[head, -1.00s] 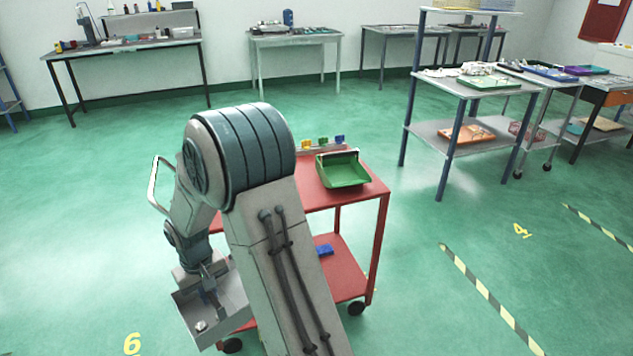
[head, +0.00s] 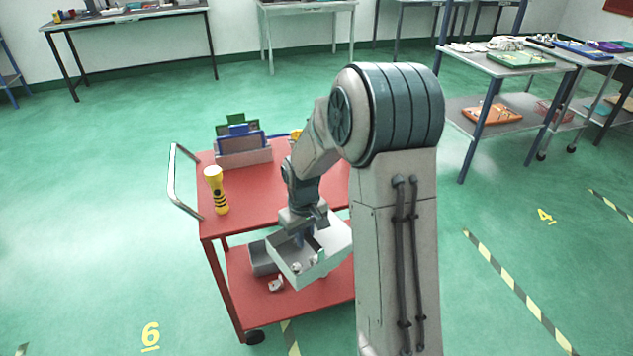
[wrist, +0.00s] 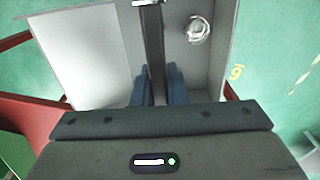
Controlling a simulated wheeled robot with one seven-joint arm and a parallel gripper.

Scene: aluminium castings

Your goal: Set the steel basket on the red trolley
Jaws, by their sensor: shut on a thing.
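The steel basket (head: 296,272) is a pale grey open box with a few small pieces in it. My gripper (head: 306,236) is shut on the bar across its middle; the wrist view shows the blue fingers (wrist: 160,88) on either side of that bar, with a shiny round piece in the basket (wrist: 112,60). The red trolley (head: 250,194) stands beyond it. In the head view the basket overlaps the front edge of the trolley's top and hides part of the lower shelf; whether it touches the trolley cannot be told. My arm hides the trolley's right part.
On the trolley's top stand a yellow torch (head: 216,190) at the left and a grey rack (head: 243,153) with blue and green items at the back. The top's front middle is bare. The lower shelf holds a darker grey box (head: 263,259) and a small pale piece (head: 276,285).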

